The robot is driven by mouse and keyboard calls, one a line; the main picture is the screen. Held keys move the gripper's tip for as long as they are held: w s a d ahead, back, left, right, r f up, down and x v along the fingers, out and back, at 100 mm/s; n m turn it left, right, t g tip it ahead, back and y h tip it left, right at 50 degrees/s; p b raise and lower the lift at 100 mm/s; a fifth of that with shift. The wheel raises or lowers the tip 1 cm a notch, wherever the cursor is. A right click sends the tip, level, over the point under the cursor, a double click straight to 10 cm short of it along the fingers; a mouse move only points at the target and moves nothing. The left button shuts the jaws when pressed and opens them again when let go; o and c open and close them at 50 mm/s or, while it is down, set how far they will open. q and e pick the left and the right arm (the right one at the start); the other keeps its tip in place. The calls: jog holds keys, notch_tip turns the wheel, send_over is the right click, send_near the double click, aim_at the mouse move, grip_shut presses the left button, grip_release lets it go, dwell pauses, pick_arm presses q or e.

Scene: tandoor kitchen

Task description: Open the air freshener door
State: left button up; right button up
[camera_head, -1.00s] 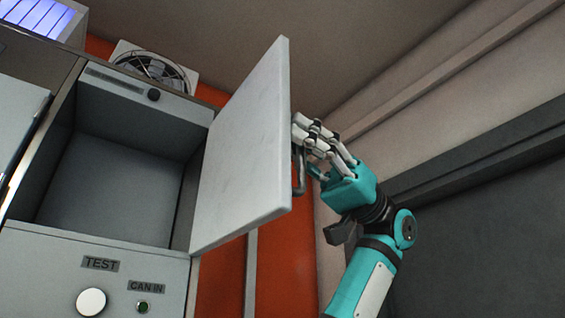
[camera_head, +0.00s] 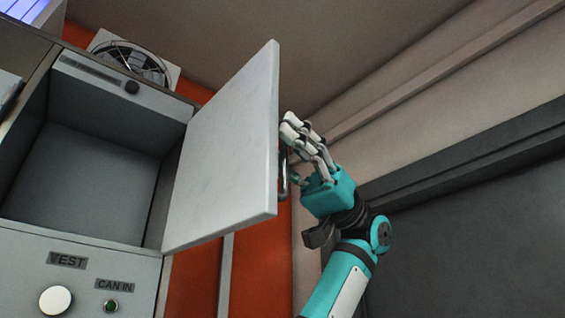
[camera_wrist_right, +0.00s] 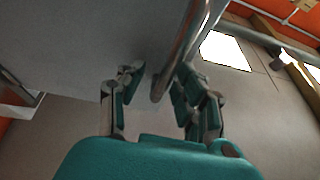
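The white air freshener door (camera_head: 225,150) stands swung wide open on the right side of its box in the head view. The box's grey interior (camera_head: 85,165) is exposed and looks empty. The metal handle (camera_head: 284,174) is on the door's outer face; it also shows in the right wrist view (camera_wrist_right: 186,48). My right gripper (camera_head: 293,140) is beside the handle at the door's far edge. In the right wrist view its fingers (camera_wrist_right: 158,90) are spread apart on either side of the handle, not closed on it. My left gripper is in neither view.
A panel below the opening carries a white knob (camera_head: 55,300), a "TEST" label (camera_head: 67,260) and a green button (camera_head: 111,305). A fan (camera_head: 130,65) sits behind the box. A dark grey wall panel (camera_head: 480,220) is right of my arm.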

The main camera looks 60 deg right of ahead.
jog(key=v, duration=1.2)
